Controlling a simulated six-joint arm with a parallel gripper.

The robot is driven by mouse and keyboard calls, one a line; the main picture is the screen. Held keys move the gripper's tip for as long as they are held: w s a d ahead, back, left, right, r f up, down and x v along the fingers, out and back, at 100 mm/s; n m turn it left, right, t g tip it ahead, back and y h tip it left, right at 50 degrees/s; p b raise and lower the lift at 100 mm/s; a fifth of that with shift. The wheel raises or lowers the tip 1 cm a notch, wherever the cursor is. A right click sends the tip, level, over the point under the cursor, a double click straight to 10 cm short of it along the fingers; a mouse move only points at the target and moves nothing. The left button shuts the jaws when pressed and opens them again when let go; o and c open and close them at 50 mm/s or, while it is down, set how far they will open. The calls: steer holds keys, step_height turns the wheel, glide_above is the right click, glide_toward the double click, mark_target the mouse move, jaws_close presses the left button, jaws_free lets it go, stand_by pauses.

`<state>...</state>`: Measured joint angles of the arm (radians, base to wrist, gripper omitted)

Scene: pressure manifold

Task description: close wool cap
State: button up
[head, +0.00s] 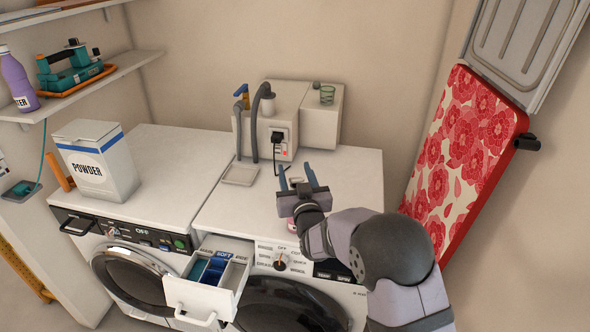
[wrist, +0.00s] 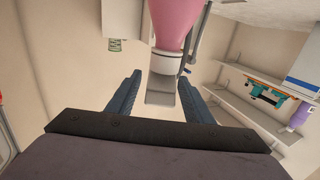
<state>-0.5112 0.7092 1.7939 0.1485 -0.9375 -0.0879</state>
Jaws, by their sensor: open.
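My gripper (head: 296,175) is open, above the right-hand machine, with its two blue fingers apart. In the wrist view, which looks upside down, my gripper (wrist: 160,78) has a finger on each side of a pale grey flap. This flap looks like the wool cap (wrist: 160,95), standing off the neck of a pink bottle (wrist: 174,22). I cannot tell whether either finger touches it. In the head view only a small bit of the pink bottle (head: 291,226) shows; my gripper hides the rest, including the cap.
The detergent drawer (head: 208,297) is pulled out at the front of the right machine. Behind are a wall box with hoses (head: 280,129) and a small tray (head: 240,175). A powder box (head: 97,160) stands on the left machine. A floral ironing board (head: 462,160) leans at right.

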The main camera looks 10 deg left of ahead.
steer(key=shift+w, duration=0.15)
steer(key=c, duration=1.1)
